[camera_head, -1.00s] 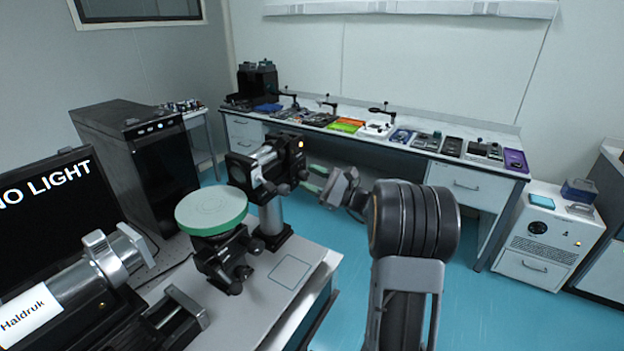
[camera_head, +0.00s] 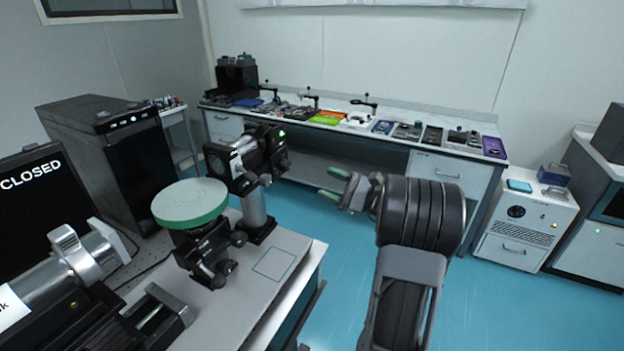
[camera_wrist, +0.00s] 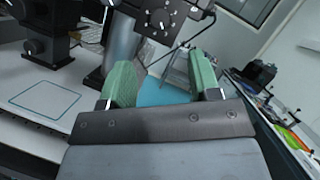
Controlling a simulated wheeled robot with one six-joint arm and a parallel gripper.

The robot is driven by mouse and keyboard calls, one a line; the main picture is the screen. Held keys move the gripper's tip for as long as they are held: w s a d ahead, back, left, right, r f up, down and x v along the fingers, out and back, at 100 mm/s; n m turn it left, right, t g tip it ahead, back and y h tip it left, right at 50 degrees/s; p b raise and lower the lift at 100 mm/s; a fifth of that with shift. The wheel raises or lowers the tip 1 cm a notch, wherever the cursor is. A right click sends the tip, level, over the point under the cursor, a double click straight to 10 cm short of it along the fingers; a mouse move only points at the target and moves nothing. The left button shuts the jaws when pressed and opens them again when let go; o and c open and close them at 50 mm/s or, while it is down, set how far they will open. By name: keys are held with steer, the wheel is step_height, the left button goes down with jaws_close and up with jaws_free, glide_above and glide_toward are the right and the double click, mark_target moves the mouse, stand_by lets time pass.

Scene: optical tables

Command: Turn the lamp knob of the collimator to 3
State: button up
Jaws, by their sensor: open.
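A black unit on a grey post, which I take to be the collimator (camera_head: 248,158), stands on the near bench with a small green light lit. In the wrist view, a dark round knob (camera_wrist: 161,19) with white marks around it shows on the black unit at the top. The marks are too small to read, so I cannot tell the setting. My gripper (camera_head: 334,185) is to the right of the unit, apart from it. Its green fingers (camera_wrist: 160,78) are open with nothing between them, and the knob lies beyond them.
A round green-rimmed stage (camera_head: 190,203) stands left of the post. A silver and black tube instrument (camera_head: 60,280) lies at lower left, before a screen (camera_head: 38,200) reading "CLOSED". A long bench (camera_head: 440,165) with optics runs along the back. Blue floor (camera_head: 340,270) is open to the right.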

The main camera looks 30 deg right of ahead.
steer(key=shift+v, duration=1.75)
